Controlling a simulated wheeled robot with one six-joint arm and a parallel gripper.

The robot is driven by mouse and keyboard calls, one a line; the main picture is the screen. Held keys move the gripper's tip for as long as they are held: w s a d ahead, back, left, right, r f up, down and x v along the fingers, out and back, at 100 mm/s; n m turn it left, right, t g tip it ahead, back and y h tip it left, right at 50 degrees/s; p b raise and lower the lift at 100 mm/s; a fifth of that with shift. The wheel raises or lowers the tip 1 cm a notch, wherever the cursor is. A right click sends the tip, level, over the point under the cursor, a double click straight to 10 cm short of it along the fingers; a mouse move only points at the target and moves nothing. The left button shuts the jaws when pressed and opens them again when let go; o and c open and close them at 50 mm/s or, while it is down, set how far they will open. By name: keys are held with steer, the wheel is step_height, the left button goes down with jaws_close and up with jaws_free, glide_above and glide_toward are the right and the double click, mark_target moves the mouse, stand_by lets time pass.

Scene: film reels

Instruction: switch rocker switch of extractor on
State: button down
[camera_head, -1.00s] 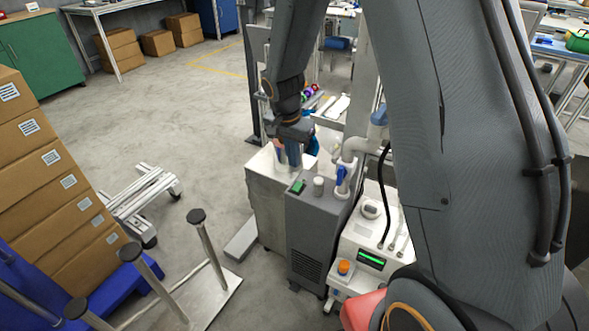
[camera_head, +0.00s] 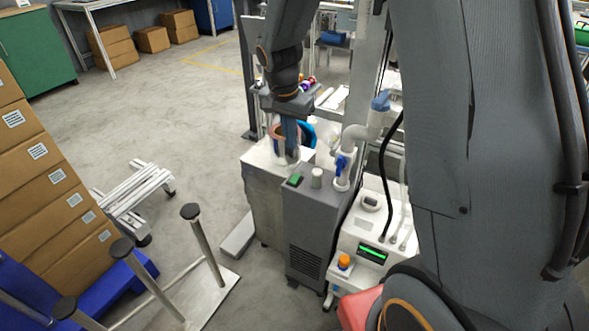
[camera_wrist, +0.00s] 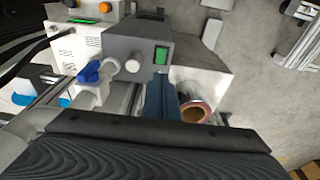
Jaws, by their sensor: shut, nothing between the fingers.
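The extractor (camera_head: 311,220) is a dark grey box with a slatted vent on its front. Its green rocker switch (camera_head: 295,179) is on the top at the left, beside a pale round knob (camera_head: 317,177). The switch also shows in the wrist view as a lit-looking green rectangle (camera_wrist: 161,55); I cannot tell which way it is tipped. My gripper (camera_head: 291,158) points down, shut and empty, just behind the switch in the head view and apart from it. In the wrist view its blue-grey fingers (camera_wrist: 160,85) lie just below the switch.
A white pipe with a blue valve handle (camera_head: 342,165) rises right of the extractor. A white machine (camera_head: 359,255) with an orange knob stands at the right. A pale cabinet (camera_head: 264,205) adjoins it at the left. A copper-coloured ring (camera_wrist: 195,112) lies near the fingers.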

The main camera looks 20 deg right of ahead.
steer(key=shift+w+d+f+b, duration=0.1)
steer(key=shift+w+d+b, duration=0.1)
steer(key=shift+b, duration=0.7)
steer(key=shift+r+b, duration=0.2)
steer(key=shift+b, duration=0.1)
steer(key=shift+f, duration=0.1)
glide_above(297, 176)
steer(key=f, duration=1.2)
steer(key=shift+s+a, duration=0.25)
steer(key=shift+s, duration=0.15)
steer(key=shift+w+d+f+p, duration=0.1)
steer(key=shift+w+f+p, duration=0.15)
steer(key=shift+f, duration=0.55)
steer(key=shift+f, duration=0.1)
